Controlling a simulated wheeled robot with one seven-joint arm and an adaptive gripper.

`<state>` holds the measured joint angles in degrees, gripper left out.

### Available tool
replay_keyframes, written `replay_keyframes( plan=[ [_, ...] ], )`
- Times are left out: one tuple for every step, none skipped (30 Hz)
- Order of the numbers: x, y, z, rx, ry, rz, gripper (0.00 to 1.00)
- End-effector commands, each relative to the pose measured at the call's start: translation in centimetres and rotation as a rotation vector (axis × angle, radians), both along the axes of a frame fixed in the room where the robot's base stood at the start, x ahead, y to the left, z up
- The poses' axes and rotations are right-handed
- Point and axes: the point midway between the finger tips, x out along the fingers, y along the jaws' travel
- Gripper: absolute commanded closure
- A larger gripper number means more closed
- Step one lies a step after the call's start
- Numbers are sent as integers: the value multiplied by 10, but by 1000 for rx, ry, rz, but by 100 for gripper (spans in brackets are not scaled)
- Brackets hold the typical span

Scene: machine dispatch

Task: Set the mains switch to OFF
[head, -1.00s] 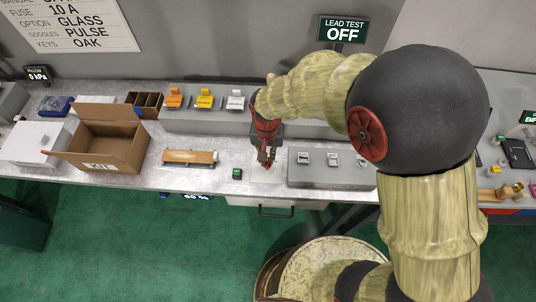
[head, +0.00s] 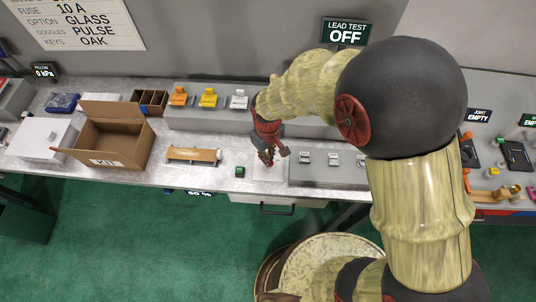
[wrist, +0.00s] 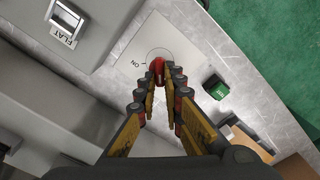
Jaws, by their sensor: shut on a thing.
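The mains switch is a red knob (wrist: 158,70) on a pale plate (wrist: 135,50) set in the bench top. The word ON shows upside down to the left of the knob in the wrist view; no OFF mark is visible. My gripper (wrist: 159,76) is shut on the red knob, with its fingertips at either side of it. In the head view my gripper (head: 268,159) is low over the plate (head: 268,173) and hides most of the knob. The knob's exact pointing direction is hard to tell.
A small green block (wrist: 217,87) sits close beside the plate. A grey box with several switches (head: 325,172) stands right of my gripper, and another grey box (head: 190,118) stands behind. An open carton (head: 120,150) and a wooden roller (head: 193,155) are to the left.

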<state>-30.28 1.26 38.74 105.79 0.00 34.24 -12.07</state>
Motion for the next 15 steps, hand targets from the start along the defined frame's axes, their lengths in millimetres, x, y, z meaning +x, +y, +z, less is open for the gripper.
replay_keyframes(
  plan=[
    [1, 1, 1, 1, -2, 14, 100],
    [1, 1, 1, 1, -2, 24, 100],
    [1, 1, 1, 1, -2, 33, 100],
    [1, 1, 1, 1, -2, 39, 100],
    [1, 1, 1, 1, -2, 45, 100],
    [1, 1, 1, 1, -3, 51, 100],
    [1, 1, 1, 1, -3, 55, 100],
    [1, 1, 1, 1, -3, 57, 100],
    [1, 1, 1, 1, -3, 60, 100],
    [1, 1, 1, 1, -3, 61, 100],
    [1, 1, 1, 1, -3, 62, 100],
    [1, 1, 1, 1, -3, 63, 100],
    [1, 1, 1, 1, -3, 63, 100],
    [1, 1, 1, 1, -3, 63, 100],
    [1, 1, 1, 1, -3, 63, 100]
  ],
)
